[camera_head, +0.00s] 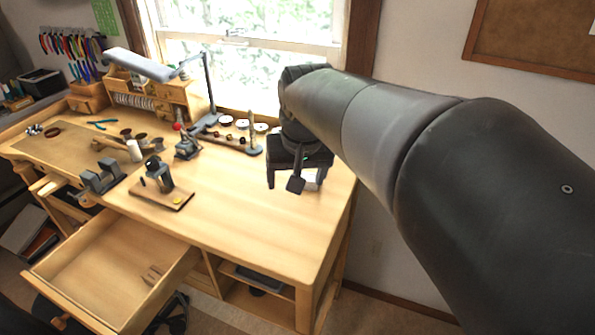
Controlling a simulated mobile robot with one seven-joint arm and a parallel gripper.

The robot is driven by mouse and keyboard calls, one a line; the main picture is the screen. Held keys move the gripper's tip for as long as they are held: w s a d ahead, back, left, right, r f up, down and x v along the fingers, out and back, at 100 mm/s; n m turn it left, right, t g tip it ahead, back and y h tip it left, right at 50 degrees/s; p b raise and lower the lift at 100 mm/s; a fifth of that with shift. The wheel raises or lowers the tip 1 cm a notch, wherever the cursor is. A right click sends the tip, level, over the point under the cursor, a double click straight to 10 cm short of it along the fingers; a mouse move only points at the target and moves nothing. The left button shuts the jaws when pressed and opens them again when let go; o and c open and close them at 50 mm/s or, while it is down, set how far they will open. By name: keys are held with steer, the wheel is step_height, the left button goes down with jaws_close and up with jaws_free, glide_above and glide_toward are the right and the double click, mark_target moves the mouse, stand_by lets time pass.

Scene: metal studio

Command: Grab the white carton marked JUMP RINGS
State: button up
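My gripper (296,181) is at the right rear of the wooden workbench, below the window, pointing down. Its two dark fingers are spread wide apart, so it looks open. A small white patch (311,175) shows between the fingers, close to the right one. It may be part of the white carton, but most of it is hidden behind my gripper and no lettering is readable. I cannot tell whether a finger touches it.
The workbench top (255,215) is bare in front of my gripper. A small rack with discs (240,135) stands to its left. A vise-like tool on a board (163,185) is further left. A drawer (115,270) hangs open at the front.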

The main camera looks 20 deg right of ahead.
steer(key=w+d+f+m+g, duration=0.2)
steer(key=w+d, duration=0.3)
steer(key=w, duration=0.4)
steer(key=m+g, duration=0.1)
steer(key=m, duration=0.1)
glide_above(309, 176)
step_height(309, 176, down, 4)
steer(key=f, duration=0.5)
steer(key=shift+s+d+f, duration=0.2)
steer(key=shift+s+f, duration=0.1)
steer(key=shift+f, duration=0.05)
steer(key=shift+w+a+f, duration=0.1)
steer(key=shift+f, duration=1.3)
steer(key=shift+w+a+f, duration=0.1)
steer(key=shift+f, duration=1.25)
steer(key=c, duration=1)
steer(key=shift+c, duration=0.2)
steer(key=shift+r, duration=0.15)
